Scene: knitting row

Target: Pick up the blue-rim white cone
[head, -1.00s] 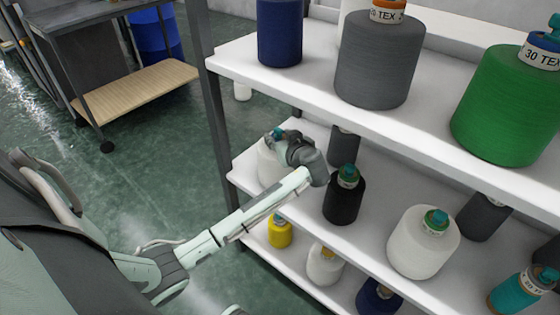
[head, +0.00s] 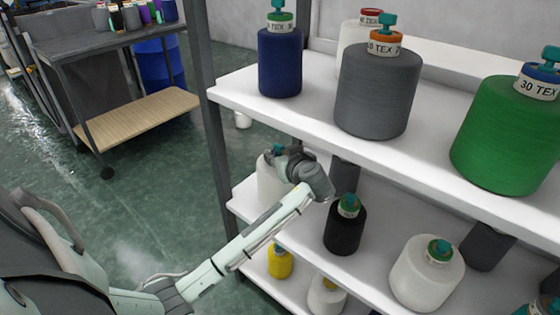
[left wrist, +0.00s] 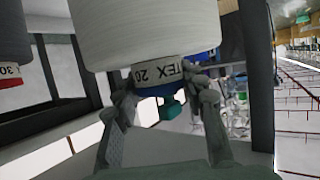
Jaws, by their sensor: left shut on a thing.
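The white cone (head: 269,184) is at the left end of the middle shelf (head: 375,262), partly hidden behind my left gripper (head: 283,158). In the left wrist view the white cone (left wrist: 150,30) appears upside down, with a "20 TEX" label band and a blue rim (left wrist: 160,89) at its neck. My left gripper (left wrist: 165,97) is shut on the cone's neck, one finger on each side. I cannot tell whether the cone's base touches the shelf. My right gripper is not in view.
On the middle shelf a black cone (head: 345,228) stands close to my left arm, with a green-rim white cone (head: 427,274) farther right. The upper shelf (head: 310,105) holds blue, grey and green cones. A dark cart (head: 110,40) stands across open floor.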

